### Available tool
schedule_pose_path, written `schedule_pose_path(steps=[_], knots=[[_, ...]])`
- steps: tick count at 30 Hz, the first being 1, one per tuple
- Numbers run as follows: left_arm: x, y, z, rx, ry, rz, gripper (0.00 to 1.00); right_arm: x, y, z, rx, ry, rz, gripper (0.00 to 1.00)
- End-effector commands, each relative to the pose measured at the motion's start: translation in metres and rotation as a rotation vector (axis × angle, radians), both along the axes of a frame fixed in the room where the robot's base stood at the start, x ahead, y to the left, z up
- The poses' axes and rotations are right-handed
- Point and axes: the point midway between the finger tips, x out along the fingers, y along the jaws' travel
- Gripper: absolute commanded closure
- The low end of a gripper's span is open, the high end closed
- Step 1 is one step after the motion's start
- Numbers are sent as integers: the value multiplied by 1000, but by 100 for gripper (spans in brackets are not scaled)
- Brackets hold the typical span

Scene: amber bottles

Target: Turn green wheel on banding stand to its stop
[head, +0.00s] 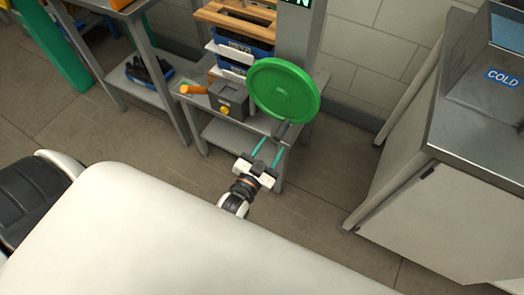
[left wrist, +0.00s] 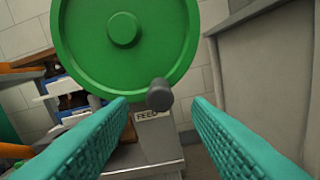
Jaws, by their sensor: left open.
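The green wheel (head: 284,90) faces me, upright and a little tilted, on the grey banding stand; it fills the upper middle of the left wrist view (left wrist: 125,35). A dark grey handle knob (left wrist: 160,95) sticks out toward me at its lower rim. Below it is a grey part of the stand (left wrist: 158,142) with a "FEED" label (left wrist: 147,115). My left gripper (head: 271,148) is open, its teal fingers pointing at the knob. In the left wrist view the knob appears between the fingertips (left wrist: 160,110), with gaps on both sides; I cannot tell the depth. My right gripper is not in view.
A grey box with an orange handle (head: 229,97) stands left of the wheel. Blue bins (head: 232,70) are behind it. A grey cabinet (head: 420,190) with a "COLD" unit (head: 495,80) stands at right. The floor (head: 325,160) between is clear.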

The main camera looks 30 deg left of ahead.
Motion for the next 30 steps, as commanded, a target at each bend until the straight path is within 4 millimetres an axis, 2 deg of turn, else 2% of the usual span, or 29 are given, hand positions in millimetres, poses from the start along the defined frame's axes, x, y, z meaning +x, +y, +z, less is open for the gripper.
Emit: schedule_pose_path(steps=[3, 9, 22, 30], knots=[[-25, 1, -2, 0, 3, 0, 55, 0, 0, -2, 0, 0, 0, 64], [-47, 1, 0, 0, 0, -1, 55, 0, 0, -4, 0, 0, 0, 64], [-52, 1, -1, -11, 0, -1, 55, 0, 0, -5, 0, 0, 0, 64], [-45, 1, -3, -300, 7, -1, 55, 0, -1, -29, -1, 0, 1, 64]])
